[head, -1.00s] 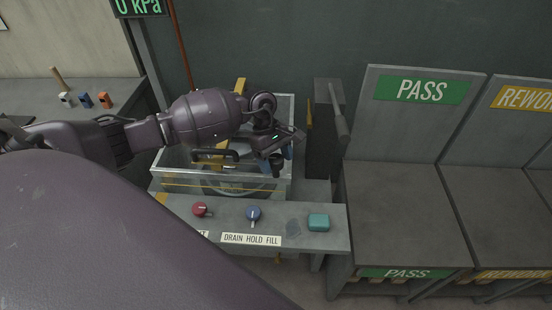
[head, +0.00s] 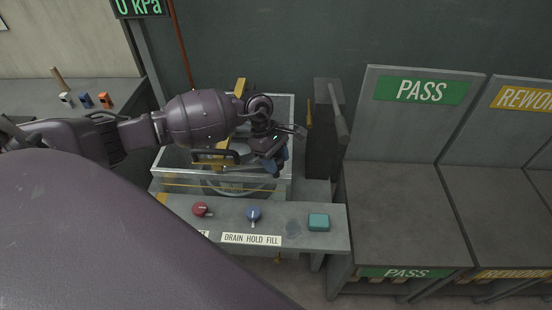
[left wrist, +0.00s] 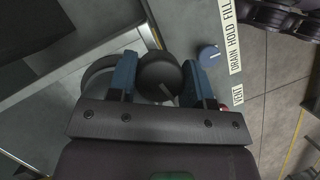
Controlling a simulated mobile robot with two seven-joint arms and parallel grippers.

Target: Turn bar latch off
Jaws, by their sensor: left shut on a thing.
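A dark round knob (left wrist: 160,72) with a pale line on its face sits between the two blue fingers of my left gripper (left wrist: 158,64) in the left wrist view. The fingers are shut on its sides. I take it as the bar latch's knob. In the head view my left gripper (head: 279,165) reaches down at the front right of a framed tank (head: 170,178), and its wrist mostly hides the knob. A yellow bar (head: 240,86) runs over the tank, partly behind my left arm. A black handle (head: 219,153) shows left of the gripper. My right gripper is not in view.
In front of the tank a grey panel (head: 330,240) carries a red knob (head: 201,209), a blue knob (head: 254,214) and a teal button (head: 319,222). A dark upright block (head: 325,150) stands close on the right. Pass and rework bins lie further right.

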